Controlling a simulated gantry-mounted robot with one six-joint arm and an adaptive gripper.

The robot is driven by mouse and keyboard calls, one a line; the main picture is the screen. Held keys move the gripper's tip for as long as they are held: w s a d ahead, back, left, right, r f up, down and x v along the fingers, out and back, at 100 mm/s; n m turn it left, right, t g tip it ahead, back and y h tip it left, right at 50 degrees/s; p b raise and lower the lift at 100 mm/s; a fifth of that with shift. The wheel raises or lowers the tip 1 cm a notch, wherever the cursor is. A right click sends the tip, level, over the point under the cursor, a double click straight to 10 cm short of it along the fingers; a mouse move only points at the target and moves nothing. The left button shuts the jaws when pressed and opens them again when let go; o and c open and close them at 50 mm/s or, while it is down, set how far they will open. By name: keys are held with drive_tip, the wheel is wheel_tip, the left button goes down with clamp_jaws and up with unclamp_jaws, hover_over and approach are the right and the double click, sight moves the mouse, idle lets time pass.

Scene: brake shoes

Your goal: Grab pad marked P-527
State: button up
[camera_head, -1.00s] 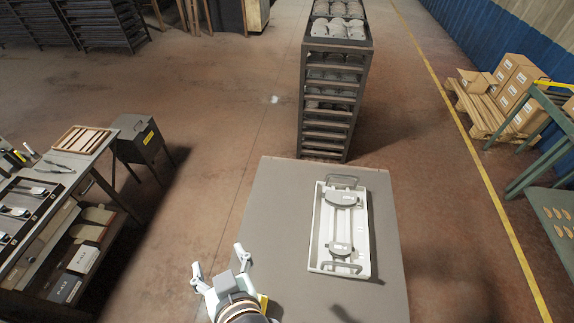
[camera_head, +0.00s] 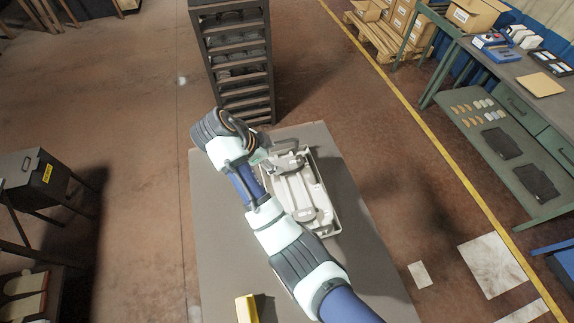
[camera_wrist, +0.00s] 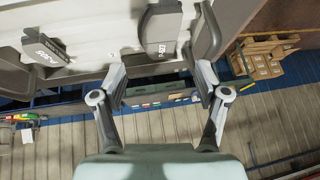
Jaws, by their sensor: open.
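In the wrist view, a dark grey pad (camera_wrist: 162,25) with a small printed label lies ahead, between the lines of the open fingers. A second labelled pad (camera_wrist: 38,48) lies to its left. Both labels are too small to read surely. My gripper (camera_wrist: 158,72) is open and empty, its fingertips short of the middle pad. In the head view my arm reaches over the tray, and my gripper (camera_head: 268,148) is at its far end, partly hidden by my wrist.
A rack (camera_head: 238,65) stands just beyond the table. A green workbench (camera_head: 520,110) is at the right.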

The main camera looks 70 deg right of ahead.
sight(287, 165)
drive_tip(key=b+x, duration=0.1)
drive_tip(key=x, duration=0.1)
drive_tip(key=shift+f, duration=0.3)
drive_tip(key=shift+s+d+f, duration=0.1)
drive_tip(key=shift+s+d, duration=0.05)
drive_tip(key=p+x, duration=0.1)
drive_tip(key=x, duration=0.4)
drive_tip(key=c, duration=1.3)
wheel_tip(287, 165, up, 10)
drive_tip(key=shift+r+p, duration=0.15)
drive_tip(key=shift+p, duration=0.85)
drive_tip(key=shift+c, duration=0.2)
